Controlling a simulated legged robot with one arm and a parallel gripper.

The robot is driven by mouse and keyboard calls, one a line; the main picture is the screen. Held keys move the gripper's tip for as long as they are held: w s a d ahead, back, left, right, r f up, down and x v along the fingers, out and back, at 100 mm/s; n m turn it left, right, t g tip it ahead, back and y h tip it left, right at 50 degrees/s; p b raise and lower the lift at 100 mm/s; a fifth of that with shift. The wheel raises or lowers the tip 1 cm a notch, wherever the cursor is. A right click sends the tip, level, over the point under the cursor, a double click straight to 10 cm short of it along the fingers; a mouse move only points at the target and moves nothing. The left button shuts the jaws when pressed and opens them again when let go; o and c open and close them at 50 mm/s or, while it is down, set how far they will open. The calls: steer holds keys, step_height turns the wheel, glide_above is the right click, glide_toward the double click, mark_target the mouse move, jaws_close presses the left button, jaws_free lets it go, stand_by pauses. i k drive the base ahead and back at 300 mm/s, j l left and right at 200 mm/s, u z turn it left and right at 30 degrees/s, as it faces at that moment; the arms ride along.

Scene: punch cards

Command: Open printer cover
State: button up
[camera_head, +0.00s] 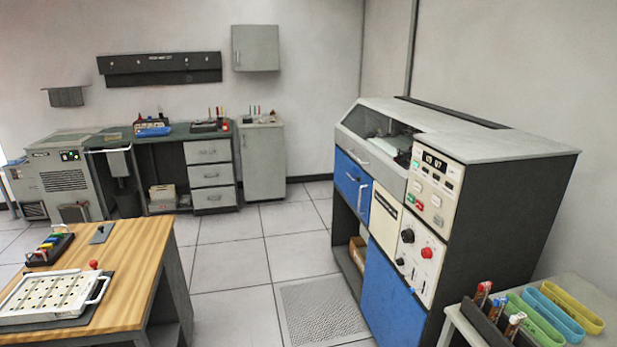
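The printer (480,230) is the tall dark cabinet with blue and white front panels at the right. Its cover (380,170) is a slanted grey front panel with a window and a pale handle (352,156) along its lower left; it looks closed. Through the window I see some of the mechanism inside. Beside the cover is a control panel (431,190) with displays and coloured buttons. My gripper is not in view.
A wooden table (140,255) with a white perforated tray (50,295) stands at the front left. A small table (590,290) with coloured trays is at the front right. Tiled floor (235,265) lies free between the wooden table and the printer.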

mark_target(366, 117)
steer(key=i+u, duration=0.3)
steer(key=i, duration=1.5)
steer(key=i+j+z, duration=0.1)
steer(key=i+z, duration=0.25)
steer(key=i, duration=0.25)
steer(key=i+j+z, duration=0.3)
steer(key=i, duration=0.25)
steer(key=i+j+z, duration=0.35)
steer(key=i, duration=0.2)
